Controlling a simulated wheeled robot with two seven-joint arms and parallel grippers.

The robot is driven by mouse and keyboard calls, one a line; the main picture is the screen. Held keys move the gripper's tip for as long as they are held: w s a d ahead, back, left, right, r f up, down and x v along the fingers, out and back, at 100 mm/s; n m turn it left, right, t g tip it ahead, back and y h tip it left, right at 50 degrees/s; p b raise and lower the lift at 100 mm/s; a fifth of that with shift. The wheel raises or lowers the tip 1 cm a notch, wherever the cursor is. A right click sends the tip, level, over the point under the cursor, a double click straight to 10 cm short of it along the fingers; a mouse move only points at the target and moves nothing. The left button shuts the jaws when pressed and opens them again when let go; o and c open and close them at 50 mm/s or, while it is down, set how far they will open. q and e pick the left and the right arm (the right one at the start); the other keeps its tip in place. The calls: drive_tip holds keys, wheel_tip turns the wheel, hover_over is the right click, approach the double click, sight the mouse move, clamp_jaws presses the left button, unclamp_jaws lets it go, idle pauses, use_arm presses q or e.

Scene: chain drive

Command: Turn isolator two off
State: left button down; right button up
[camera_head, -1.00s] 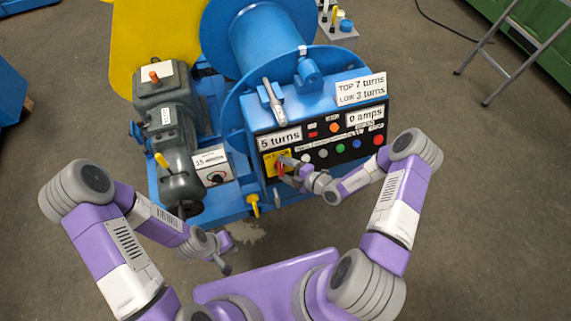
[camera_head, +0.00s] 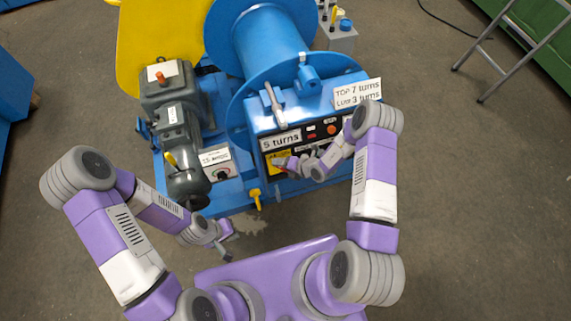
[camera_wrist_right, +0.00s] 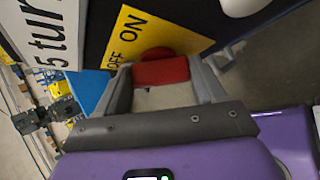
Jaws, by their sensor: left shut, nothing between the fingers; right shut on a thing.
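The isolator's yellow plate (camera_wrist_right: 130,22) carries the words OFF and ON. It also shows at the lower left of the black control panel in the head view (camera_head: 272,158). A red handle (camera_wrist_right: 160,71) sits in front of this plate. My right gripper (camera_head: 283,164) is shut on the red handle, with a grey finger on each side of it in the right wrist view (camera_wrist_right: 165,85). No number for the isolator is readable. My left gripper (camera_head: 226,247) is shut and empty, low and in front of the machine, apart from everything.
A grey motor (camera_head: 176,120) stands left of the blue drum (camera_head: 262,42). A yellow handle (camera_head: 256,198) sticks out at the front. My right arm covers much of the panel. The floor in front is clear.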

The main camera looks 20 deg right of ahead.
drive_tip(key=shift+n+h, duration=0.4)
drive_tip(key=shift+n, duration=0.1)
drive_tip(key=o, duration=1)
drive_tip(key=shift+o, duration=0.2)
drive_tip(key=shift+r, duration=0.15)
drive_tip(key=p+v, duration=0.1)
drive_tip(key=v, duration=0.6)
drive_tip(key=shift+r, duration=0.15)
